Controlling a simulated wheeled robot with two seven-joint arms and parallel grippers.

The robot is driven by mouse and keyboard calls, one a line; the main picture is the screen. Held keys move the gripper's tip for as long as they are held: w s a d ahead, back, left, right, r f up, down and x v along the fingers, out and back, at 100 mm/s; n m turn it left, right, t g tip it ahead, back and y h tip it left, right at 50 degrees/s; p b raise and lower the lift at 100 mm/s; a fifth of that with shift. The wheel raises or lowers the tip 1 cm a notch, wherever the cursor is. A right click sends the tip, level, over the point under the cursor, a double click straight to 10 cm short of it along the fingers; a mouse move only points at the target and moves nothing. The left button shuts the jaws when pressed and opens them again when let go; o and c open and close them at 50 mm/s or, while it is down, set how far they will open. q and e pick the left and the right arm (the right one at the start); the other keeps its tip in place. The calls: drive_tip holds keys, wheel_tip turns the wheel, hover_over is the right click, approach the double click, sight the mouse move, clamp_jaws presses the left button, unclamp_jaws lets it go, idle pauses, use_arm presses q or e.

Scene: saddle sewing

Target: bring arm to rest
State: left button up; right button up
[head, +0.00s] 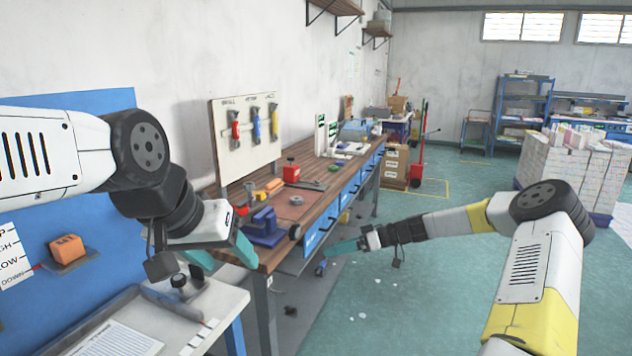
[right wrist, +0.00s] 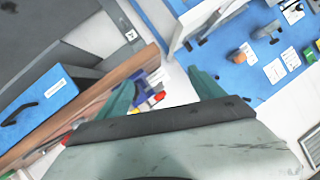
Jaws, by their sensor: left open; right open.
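My left arm comes in from the left in the head view, and its gripper (head: 222,252) has teal fingers beside the near end of the workbench (head: 292,228), above the edge of a grey side table. My right arm comes in from the lower right. Its gripper (head: 342,249) points left in front of the bench's drawer side, over the floor. In the right wrist view the right gripper's two teal fingers (right wrist: 162,92) stand apart with nothing held between them. No object is seen in the left gripper, though its fingers are partly overlapped by the wrist.
A blue vise (head: 265,228) and several tools lie on the bench. A grey side table (head: 185,312) with a paper stands at the lower left, beside a blue panel (head: 95,215). Stacked white boxes (head: 560,165) stand at the right. The green floor in the middle is mostly clear.

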drive_tip(key=s+d+r+m+t+h, duration=0.1)
drive_tip(key=s+d+r+m+h, duration=0.1)
drive_tip(key=s+r, duration=0.5)
drive_tip(key=s+d+r+m+t+h, duration=0.1)
drive_tip(key=s+d+r+m+h, duration=0.2)
drive_tip(key=s, duration=1.3)
drive_tip(key=s+d+r+m+t+h, duration=0.2)
drive_tip(key=s+r+m+h, duration=0.4)
drive_tip(key=s+r, duration=0.5)
drive_tip(key=shift+s+d, duration=0.3)
drive_tip(key=shift+d, duration=0.15)
drive_tip(key=shift+r, duration=0.1)
